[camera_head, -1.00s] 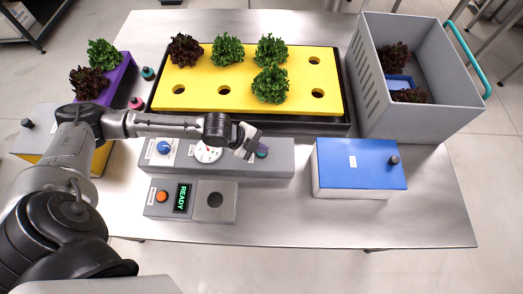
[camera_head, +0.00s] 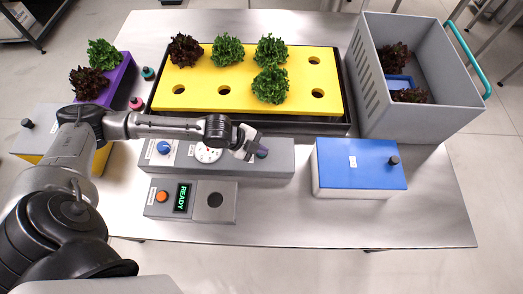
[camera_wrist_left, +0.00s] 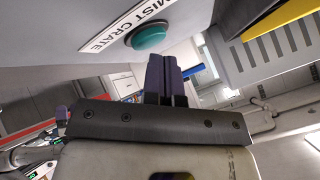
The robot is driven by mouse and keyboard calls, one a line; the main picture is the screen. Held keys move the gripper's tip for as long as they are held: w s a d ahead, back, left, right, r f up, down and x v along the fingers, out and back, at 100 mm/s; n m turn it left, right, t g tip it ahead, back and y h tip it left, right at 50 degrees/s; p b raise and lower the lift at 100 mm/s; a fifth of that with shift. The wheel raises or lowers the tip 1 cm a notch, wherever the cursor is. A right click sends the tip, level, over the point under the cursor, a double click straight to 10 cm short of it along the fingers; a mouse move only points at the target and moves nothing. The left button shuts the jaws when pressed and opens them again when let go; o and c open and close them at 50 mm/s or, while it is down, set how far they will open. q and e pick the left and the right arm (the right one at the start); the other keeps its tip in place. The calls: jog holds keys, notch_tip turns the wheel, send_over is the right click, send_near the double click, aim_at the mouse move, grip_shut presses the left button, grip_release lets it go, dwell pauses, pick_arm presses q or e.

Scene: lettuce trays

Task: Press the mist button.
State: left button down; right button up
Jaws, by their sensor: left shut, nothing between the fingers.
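The mist button is a round teal button (camera_wrist_left: 147,34) beside a "MIST CRATE" label (camera_wrist_left: 125,24) on a grey panel in the left wrist view. In the head view, the grey console (camera_head: 283,165) lies in front of the yellow tray, and my gripper hides the button there. My left gripper (camera_head: 262,152) is over the right part of this console. Its purple fingers (camera_wrist_left: 160,62) are shut and empty. In the left wrist view the fingertips sit close to the button, seemingly with a small gap. My right gripper is in neither view.
The console also bears a blue knob (camera_head: 164,147) and a white dial (camera_head: 208,154). A box with an orange button and a "READY" screen (camera_head: 182,198) stands in front. A blue-topped box (camera_head: 340,172) and a grey crate (camera_head: 420,122) stand right. The yellow tray (camera_head: 195,96) holds several lettuces.

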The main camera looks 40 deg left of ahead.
pick_arm(q)
jog(key=shift+f, duration=0.45)
dwell(0.5)
jog(key=shift+r, duration=0.2)
jog(key=shift+r+p, duration=0.7)
jog(key=shift+p, duration=0.15)
notch_tip(320, 180, up, 5)
jog(key=p, duration=0.5)
dwell(0.8)
